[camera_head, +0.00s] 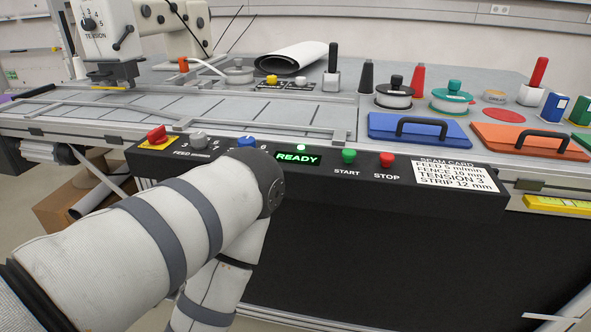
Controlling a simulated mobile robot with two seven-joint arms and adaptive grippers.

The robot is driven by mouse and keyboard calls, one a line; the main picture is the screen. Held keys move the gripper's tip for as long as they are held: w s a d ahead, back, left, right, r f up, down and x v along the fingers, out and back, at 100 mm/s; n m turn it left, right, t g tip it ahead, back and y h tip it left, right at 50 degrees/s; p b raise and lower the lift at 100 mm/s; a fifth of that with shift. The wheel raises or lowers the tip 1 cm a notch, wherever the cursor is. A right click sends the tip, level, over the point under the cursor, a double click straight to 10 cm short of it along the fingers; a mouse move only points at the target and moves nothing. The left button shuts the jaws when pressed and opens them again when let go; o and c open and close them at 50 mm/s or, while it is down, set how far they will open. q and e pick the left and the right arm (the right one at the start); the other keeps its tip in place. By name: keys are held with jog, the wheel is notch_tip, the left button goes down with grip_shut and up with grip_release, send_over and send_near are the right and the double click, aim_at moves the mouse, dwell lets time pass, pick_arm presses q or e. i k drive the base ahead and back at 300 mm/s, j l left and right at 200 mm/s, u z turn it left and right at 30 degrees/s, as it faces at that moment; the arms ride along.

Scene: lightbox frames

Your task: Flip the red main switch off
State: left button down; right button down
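A red switch knob (156,134) sits on a yellow plate at the left end of the black control panel (330,185). It seems to be the red main switch; its on or off position is too small to read. The panel's lit display (297,159) reads READY, with a green light above it. My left arm comes in from the lower left, bends at the elbow below the display and runs back down. Its gripper is not visible. My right arm and gripper are not in view.
Right of the switch are a grey dial (198,140), a blue knob (246,142), a green START button (348,156) and a red STOP button (387,160). A sewing machine head (105,30) stands at the back left. Blue (418,130) and orange (530,139) handled plates lie at right.

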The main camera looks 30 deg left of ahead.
aim_at(157, 135)
jog(key=u, duration=1.85)
